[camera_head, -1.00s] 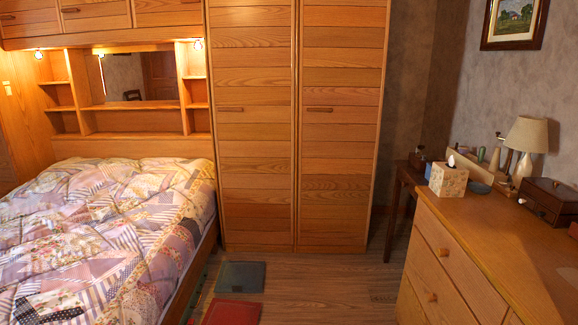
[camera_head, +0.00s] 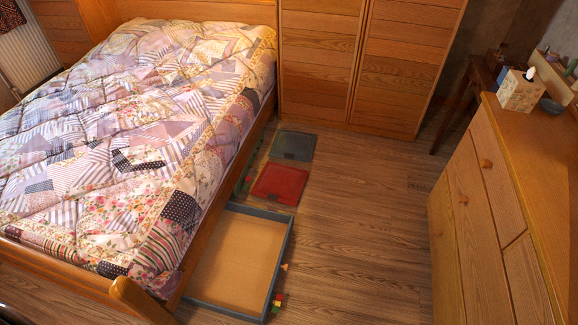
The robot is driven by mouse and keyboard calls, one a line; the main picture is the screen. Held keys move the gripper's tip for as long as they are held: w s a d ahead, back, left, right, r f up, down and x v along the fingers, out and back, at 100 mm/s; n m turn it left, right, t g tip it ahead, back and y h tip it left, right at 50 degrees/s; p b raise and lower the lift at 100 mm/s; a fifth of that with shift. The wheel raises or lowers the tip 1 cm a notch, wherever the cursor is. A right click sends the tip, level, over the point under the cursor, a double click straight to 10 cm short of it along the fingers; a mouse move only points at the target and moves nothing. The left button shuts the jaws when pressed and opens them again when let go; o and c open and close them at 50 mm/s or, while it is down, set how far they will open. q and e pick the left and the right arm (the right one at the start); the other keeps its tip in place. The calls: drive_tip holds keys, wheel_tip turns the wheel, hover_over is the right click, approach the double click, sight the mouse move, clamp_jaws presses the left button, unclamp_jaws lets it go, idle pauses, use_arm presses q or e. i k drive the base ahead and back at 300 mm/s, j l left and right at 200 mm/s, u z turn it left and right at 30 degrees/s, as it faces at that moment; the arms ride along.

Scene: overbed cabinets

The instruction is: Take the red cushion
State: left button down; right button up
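The red cushion (camera_head: 280,183) looks like a flat red square lying on the wooden floor beside the bed. It sits between a dark grey-green flat square (camera_head: 293,145) behind it and an open drawer in front. Neither of my grippers shows in the head view.
The bed (camera_head: 130,130) with a patchwork quilt fills the left. A dresser (camera_head: 483,205) stands at right. The floor (camera_head: 365,225) between is mostly clear.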

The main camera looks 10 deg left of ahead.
sight(277, 182)
drive_tip(key=i+l, duration=0.25)
drive_tip(key=i, duration=0.2)
drive_tip(key=i+l, duration=0.25)
drive_tip(key=i, duration=0.2)
drive_tip(key=i+l+z, duration=0.1)
drive_tip(key=i+l, duration=0.15)
drive_tip(key=i, duration=0.15)
